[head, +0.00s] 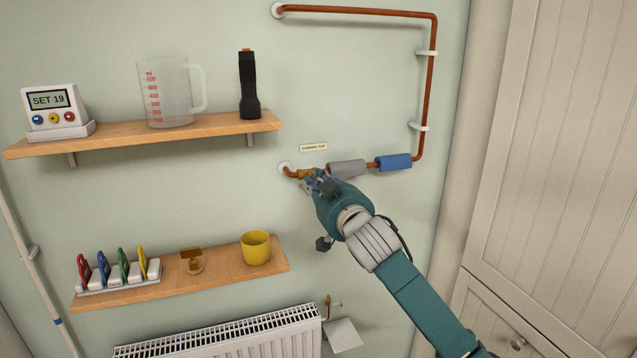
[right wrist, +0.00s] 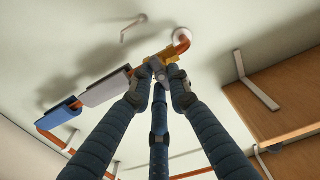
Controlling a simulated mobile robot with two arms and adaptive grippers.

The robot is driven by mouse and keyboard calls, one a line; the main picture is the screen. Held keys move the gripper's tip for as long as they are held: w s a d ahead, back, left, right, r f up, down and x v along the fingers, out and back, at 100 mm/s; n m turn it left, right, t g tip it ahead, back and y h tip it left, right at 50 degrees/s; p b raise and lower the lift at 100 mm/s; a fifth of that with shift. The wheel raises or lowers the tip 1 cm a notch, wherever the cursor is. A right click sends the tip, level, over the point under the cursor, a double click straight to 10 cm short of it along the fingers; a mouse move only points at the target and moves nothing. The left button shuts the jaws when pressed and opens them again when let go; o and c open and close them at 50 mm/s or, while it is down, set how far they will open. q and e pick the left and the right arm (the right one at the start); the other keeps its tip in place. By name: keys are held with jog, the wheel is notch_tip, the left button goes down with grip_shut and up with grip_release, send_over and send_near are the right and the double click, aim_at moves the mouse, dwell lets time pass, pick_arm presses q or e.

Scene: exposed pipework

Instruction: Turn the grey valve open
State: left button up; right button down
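A brass valve body (head: 306,173) sits at the left end of the lower copper pipe, by a white wall flange. It also shows in the right wrist view (right wrist: 176,77), with a small grey part (right wrist: 157,66) in front of it, which looks like the handle. My right gripper (head: 318,182) is at the valve in the head view and hides part of it. In the right wrist view its dark fingers (right wrist: 158,88) reach up around the grey part, tips apart. I cannot tell whether they press on it. My left gripper is not in view.
A grey sleeve (head: 348,168) and a blue sleeve (head: 394,162) cover the pipe right of the valve. A small label (head: 313,148) is above. Two wooden shelves with objects are to the left, the upper one (head: 215,125) and lower one (head: 225,276). A radiator (head: 230,338) is below.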

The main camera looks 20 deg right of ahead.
dwell(0.3)
jog(key=n+p, duration=0.2)
jog(key=n, duration=0.2)
jog(key=n+p, duration=0.3)
jog(key=n, duration=0.1)
jog(key=shift+a+r, duration=0.2)
jog(key=n+p, duration=0.3)
jog(key=n, duration=0.2)
jog(key=shift+a+n, duration=0.15)
jog(key=shift+n, duration=0.15)
jog(key=n+p, duration=0.1)
jog(key=n, duration=0.1)
jog(key=n+p, duration=0.1)
jog(key=n, duration=0.1)
jog(key=shift+a+f, duration=0.1)
jog(key=shift+f, duration=0.1)
jog(key=shift+n, duration=0.3)
jog(key=c, duration=1.7)
grip_release()
jog(key=shift+o, duration=0.2)
